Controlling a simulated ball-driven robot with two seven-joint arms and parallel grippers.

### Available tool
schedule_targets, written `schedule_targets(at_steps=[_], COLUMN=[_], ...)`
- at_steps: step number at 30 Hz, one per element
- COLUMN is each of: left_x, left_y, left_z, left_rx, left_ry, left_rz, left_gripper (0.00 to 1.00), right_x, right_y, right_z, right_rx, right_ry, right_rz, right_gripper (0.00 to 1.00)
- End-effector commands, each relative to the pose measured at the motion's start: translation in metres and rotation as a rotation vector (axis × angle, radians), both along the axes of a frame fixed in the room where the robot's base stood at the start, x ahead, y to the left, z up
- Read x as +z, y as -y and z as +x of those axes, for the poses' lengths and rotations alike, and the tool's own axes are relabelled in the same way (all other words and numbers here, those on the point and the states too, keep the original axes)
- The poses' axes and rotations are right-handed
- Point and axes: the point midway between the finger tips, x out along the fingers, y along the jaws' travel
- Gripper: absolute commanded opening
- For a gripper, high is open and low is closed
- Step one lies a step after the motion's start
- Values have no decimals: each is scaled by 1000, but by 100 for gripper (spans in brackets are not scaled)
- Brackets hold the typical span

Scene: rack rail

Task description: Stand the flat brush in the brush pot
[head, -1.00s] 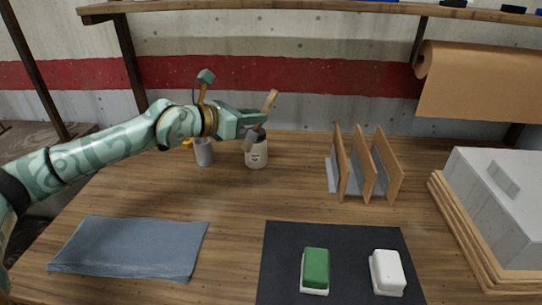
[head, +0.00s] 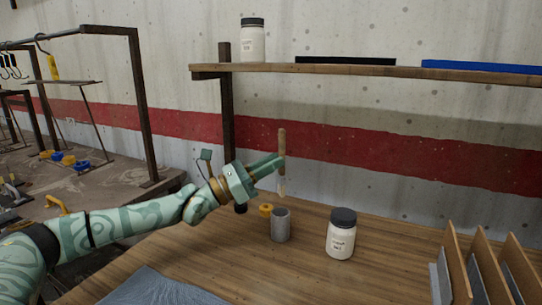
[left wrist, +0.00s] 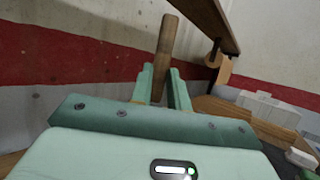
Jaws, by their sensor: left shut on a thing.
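The flat brush (head: 282,142) has a wooden handle and a pale lower end. My left gripper (head: 281,163) is shut on it and holds it nearly upright, handle up. The brush pot (head: 281,226) is a grey, open-topped cylinder on the wooden bench. In the head view the brush's lower end hangs just above the pot's rim, apart from it. In the left wrist view the handle (left wrist: 167,45) rises between the fingers (left wrist: 163,85); the pot is hidden there. My right gripper is not in view.
A white jar with a dark lid (head: 341,236) stands right of the pot. A yellow object (head: 266,210) and a small dark object (head: 240,208) are behind its left side. Wooden dividers (head: 483,268) stand at right. A shelf (head: 380,70) runs above. Bench between jar and dividers is clear.

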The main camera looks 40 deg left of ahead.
Motion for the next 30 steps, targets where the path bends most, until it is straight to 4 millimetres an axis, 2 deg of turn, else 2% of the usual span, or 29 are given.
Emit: schedule_targets(at_steps=[8, 13, 18, 24, 30], left_x=[-28, -50, -66, -81, -89], left_y=[0, 0, 0, 0, 0], left_z=[0, 1, 1, 1, 0], left_rx=[0, 0, -1, 1, 1], left_ry=[-3, -5, -5, -4, -2], left_rz=[-2, 1, 1, 1, 0], left_gripper=[0, 0, 0, 0, 0], right_x=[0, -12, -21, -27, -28], right_y=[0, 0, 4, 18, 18], right_z=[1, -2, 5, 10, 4], right_rx=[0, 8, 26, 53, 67], right_ry=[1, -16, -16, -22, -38], right_rz=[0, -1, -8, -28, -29], right_gripper=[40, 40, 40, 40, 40])
